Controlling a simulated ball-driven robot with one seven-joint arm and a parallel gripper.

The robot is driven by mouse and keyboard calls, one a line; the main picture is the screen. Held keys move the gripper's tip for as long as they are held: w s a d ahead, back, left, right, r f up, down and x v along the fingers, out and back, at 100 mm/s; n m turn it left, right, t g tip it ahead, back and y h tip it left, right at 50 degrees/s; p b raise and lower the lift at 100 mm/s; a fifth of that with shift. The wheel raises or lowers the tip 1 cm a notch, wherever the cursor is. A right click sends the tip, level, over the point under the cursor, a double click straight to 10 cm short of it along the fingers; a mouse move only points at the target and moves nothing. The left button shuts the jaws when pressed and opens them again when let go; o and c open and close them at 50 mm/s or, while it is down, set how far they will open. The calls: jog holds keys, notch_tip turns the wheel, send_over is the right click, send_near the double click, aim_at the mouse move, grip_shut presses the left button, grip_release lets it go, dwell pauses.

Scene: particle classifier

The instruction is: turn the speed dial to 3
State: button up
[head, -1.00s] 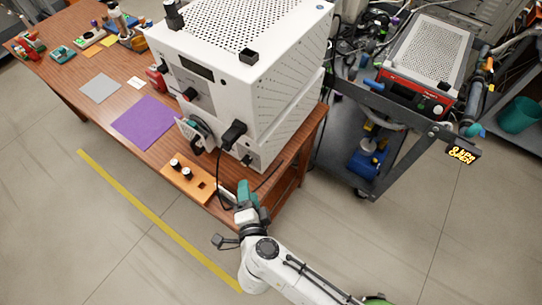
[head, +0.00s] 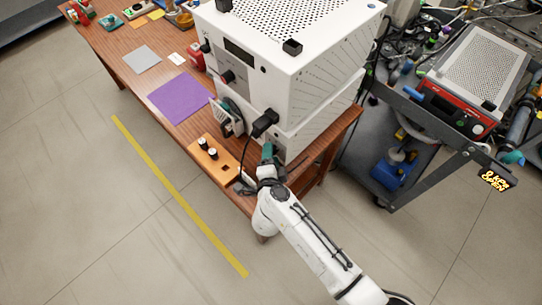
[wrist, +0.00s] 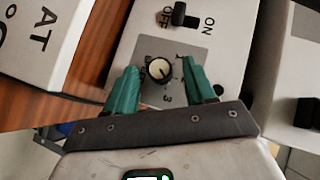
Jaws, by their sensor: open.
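The speed dial (wrist: 160,70) is a round knob with a pale face and dark rim on a grey panel (wrist: 197,52) in the wrist view. Numbers stand around it, with a 3 just below it; the knob's pointer setting is too small to read surely. My gripper (wrist: 160,65) is open, its green fingers on either side of the dial with a visible gap to it. In the head view my gripper (head: 268,155) is at the front of the white machine (head: 300,135), and the dial is hidden there.
A black ON/OFF switch (wrist: 182,15) sits just above the dial. A black plug with a cable (head: 265,122) sticks out above my gripper. A cart (head: 410,150) stands to the right.

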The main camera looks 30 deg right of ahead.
jog(key=shift+c, duration=0.4)
grip_shut()
jog(key=shift+s+f+m+t+b, duration=0.1)
jog(key=shift+f+m+t+b, duration=0.3)
jog(key=shift+b, duration=0.85)
jog(key=b, duration=0.2)
jog(key=m+t+b, duration=0.1)
jog(key=b, duration=0.1)
jog(key=shift+f+t+b, duration=0.25)
jog(key=shift+t+b, duration=0.05)
jog(key=shift+r+m+t+h+b, duration=0.2)
jog(key=shift+m+t+h+b, duration=0.2)
jog(key=shift+b, duration=0.55)
jog(key=shift+o, duration=0.4)
grip_release()
jog(key=shift+r, duration=0.1)
jog(key=shift+s, duration=0.1)
jog(key=v, duration=1)
jog(key=shift+s+a+b, duration=0.15)
jog(key=shift+s+b, duration=0.15)
jog(key=shift+b, duration=0.15)
